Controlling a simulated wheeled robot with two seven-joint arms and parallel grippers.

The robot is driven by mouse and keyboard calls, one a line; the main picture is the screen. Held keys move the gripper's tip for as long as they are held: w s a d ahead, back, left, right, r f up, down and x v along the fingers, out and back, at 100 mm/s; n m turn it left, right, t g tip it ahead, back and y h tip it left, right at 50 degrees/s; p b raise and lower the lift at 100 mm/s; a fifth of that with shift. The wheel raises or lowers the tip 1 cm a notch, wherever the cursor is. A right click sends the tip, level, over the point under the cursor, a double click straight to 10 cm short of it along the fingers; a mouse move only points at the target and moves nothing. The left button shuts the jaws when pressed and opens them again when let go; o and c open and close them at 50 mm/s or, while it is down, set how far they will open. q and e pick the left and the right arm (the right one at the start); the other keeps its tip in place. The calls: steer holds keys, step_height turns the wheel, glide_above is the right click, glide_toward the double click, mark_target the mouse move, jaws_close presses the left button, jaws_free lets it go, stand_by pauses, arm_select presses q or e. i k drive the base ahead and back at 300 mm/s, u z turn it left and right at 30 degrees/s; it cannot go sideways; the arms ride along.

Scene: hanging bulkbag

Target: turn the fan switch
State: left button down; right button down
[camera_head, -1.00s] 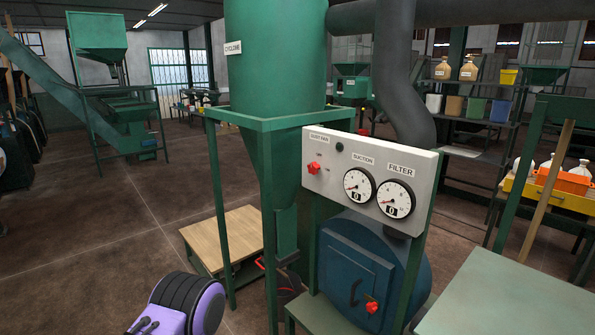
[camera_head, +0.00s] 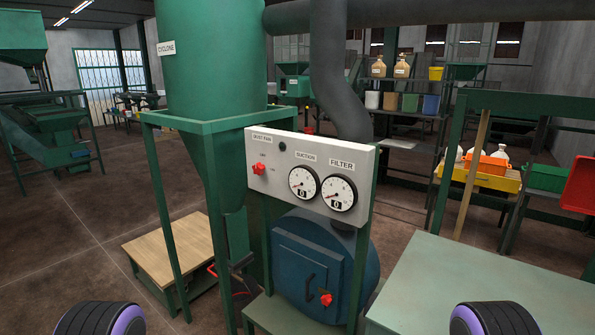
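The fan switch (camera_head: 259,169) is a red knob on the left part of a white panel (camera_head: 282,203), under a label that seems to read "DUST FAN". Small marks stand above it and to its right. Two round gauges labelled SUCTION (camera_head: 304,182) and FILTER (camera_head: 339,193) sit to its right, both with needles low. Purple and black parts of my own arms show at the bottom left and bottom right, well short of the panel. Neither gripper's fingers show.
Below the panel is a blue drum (camera_head: 310,262) with a red knob on its door. The green cyclone (camera_head: 212,75) and its frame stand behind left. A wooden-topped platform (camera_head: 170,248) is at left. A pale green table (camera_head: 480,283) fills the lower right.

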mark_target(258, 169)
steer(key=k, duration=1.15)
steer(key=u, duration=0.85)
steer(key=i, duration=1.15)
steer(key=z, duration=0.8)
steer(key=i, duration=0.5)
steer(key=z, duration=0.6)
